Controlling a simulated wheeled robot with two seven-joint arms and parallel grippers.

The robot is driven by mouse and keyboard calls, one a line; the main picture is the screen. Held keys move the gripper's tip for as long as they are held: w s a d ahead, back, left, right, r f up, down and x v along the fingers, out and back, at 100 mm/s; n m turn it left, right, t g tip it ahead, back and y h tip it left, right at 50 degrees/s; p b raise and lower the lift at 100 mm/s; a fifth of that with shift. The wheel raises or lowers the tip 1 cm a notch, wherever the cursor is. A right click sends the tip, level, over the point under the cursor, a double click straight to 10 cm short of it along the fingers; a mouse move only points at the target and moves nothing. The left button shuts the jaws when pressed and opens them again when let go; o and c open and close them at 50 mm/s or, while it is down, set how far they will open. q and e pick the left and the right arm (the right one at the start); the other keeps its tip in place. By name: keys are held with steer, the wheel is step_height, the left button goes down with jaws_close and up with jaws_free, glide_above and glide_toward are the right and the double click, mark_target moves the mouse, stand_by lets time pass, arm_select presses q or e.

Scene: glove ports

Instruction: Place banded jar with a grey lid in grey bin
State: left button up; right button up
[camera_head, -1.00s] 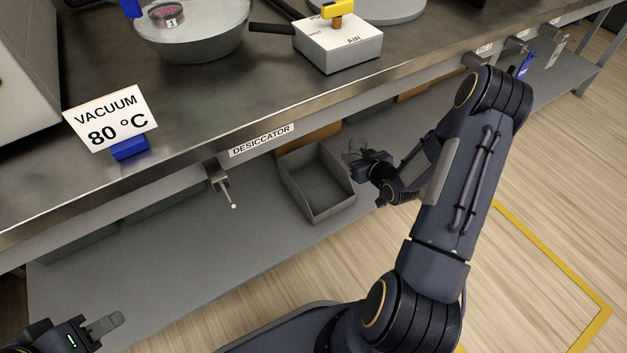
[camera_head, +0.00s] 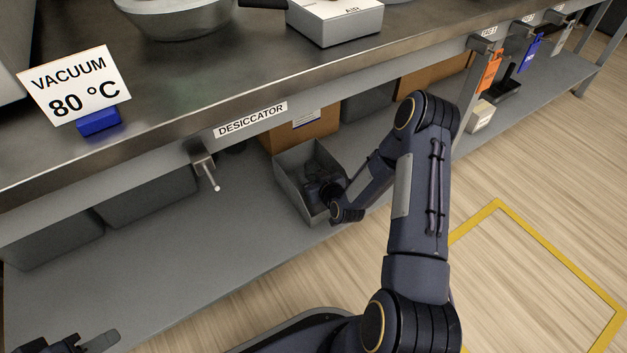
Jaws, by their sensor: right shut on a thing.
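The grey bin (camera_head: 288,187) is an open-topped box on the lower shelf, under the bench edge near the DESICCATOR label. My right gripper (camera_head: 314,172) reaches down into its opening from the right. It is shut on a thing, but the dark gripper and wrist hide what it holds. I cannot make out the banded jar or its grey lid anywhere. My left gripper (camera_head: 98,341) is partly in view at the bottom left, far from the bin; its opening cannot be judged.
A brown cardboard box (camera_head: 305,131) stands behind the bin. Darker grey bins (camera_head: 150,200) sit to the left on the shelf (camera_head: 200,255). A metal hook (camera_head: 208,172) sticks out from the bench edge. The shelf left of the bin is clear.

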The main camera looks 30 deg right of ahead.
steer(key=shift+f, duration=0.3)
steer(key=shift+f, duration=0.35)
steer(key=o, duration=1)
steer(key=shift+r, duration=0.1)
